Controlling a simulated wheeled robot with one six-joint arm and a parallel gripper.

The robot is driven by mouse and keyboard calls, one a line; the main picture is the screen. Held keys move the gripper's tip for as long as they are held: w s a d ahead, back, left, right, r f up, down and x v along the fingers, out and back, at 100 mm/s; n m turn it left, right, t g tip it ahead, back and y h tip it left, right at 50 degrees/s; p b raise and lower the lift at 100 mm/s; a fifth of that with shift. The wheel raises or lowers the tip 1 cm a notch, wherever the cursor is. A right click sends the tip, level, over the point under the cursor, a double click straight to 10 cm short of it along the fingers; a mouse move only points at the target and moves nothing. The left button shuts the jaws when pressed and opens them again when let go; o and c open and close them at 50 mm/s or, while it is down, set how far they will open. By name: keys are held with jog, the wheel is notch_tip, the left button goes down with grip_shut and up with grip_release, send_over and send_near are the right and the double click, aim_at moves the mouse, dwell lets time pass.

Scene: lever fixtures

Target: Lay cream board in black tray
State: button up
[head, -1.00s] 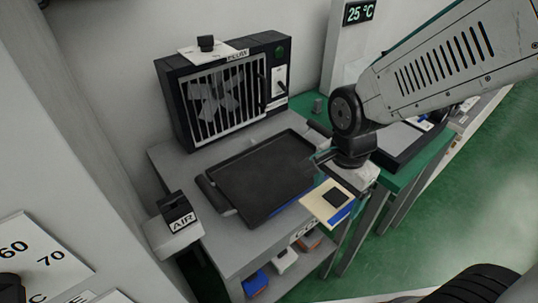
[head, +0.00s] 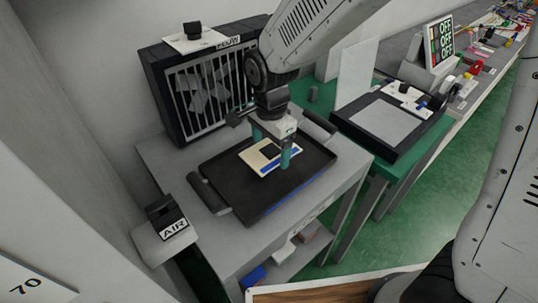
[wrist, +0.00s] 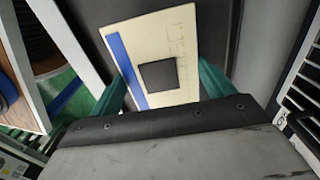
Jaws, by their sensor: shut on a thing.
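The cream board (head: 259,159) has a dark square block in its middle and a blue strip along one edge. In the wrist view the board (wrist: 178,35) lies between the teal fingers of my gripper (wrist: 165,85). In the head view my gripper (head: 272,150) points down over the black tray (head: 222,178), shut on the board. The board is within the tray's outline; I cannot tell whether it touches the tray floor. The tray lies flat on a grey table, with a rounded handle at each end.
A caged fan unit (head: 200,85) stands behind the tray. A box labelled AIR (head: 166,222) is at the tray's left. A green table (head: 420,150) with another black tray and a grey sheet (head: 390,120) is at the right.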

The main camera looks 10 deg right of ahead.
aim_at(269, 150)
jog(key=shift+w+a+f, duration=0.2)
jog(key=shift+f, duration=1.55)
jog(key=shift+f, duration=0.1)
jog(key=shift+f, duration=0.1)
jog(key=o, duration=0.9)
jog(key=shift+o, duration=0.2)
notch_tip(269, 150, up, 12)
jog(key=shift+r, duration=0.2)
jog(key=shift+d, duration=0.1)
